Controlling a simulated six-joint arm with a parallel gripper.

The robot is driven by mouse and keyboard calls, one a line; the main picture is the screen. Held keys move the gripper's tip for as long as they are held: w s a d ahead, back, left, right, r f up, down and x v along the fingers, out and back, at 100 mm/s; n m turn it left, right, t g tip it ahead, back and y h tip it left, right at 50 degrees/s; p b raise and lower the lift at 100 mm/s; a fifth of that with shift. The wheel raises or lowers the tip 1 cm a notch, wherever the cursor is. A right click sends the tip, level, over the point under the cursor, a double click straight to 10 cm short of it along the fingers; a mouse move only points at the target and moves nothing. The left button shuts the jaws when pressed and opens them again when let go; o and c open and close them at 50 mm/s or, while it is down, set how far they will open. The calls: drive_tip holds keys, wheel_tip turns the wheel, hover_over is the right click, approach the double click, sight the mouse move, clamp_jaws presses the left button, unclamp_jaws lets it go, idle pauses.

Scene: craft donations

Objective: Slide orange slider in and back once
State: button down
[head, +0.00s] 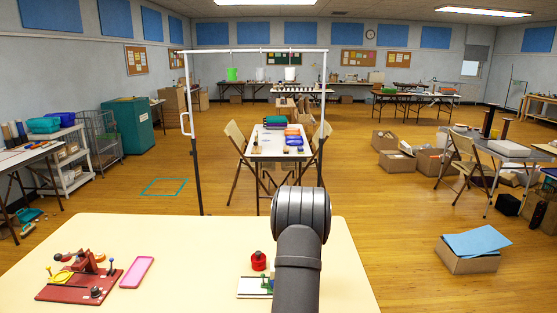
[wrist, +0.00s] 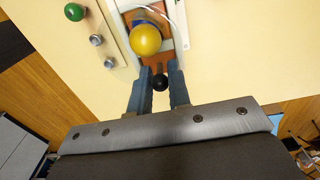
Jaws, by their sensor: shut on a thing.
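In the wrist view, an orange slider (wrist: 183,36) lies in a pale board (wrist: 117,28), partly covered by a yellow ball (wrist: 146,39). A black knob (wrist: 160,83) sits at the slider's near end. My gripper (wrist: 160,72) has its two blue-grey fingers on either side of the black knob and is shut on it. In the head view, my own arm hides the gripper and most of the white board (head: 250,291); only the board's left part shows.
A red object (head: 259,262) is behind the white board. A dark red board (head: 70,292) with several parts and a pink tray (head: 137,272) lie at the left. The table between is clear.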

drive_tip(key=shift+a, duration=0.1)
drive_tip(key=shift+d, duration=1.95)
drive_tip(key=c, duration=1.4)
unclamp_jaws()
drive_tip(key=shift+c, duration=0.2)
wheel_tip(320, 180, up, 8)
drive_tip(key=shift+f, duration=0.25)
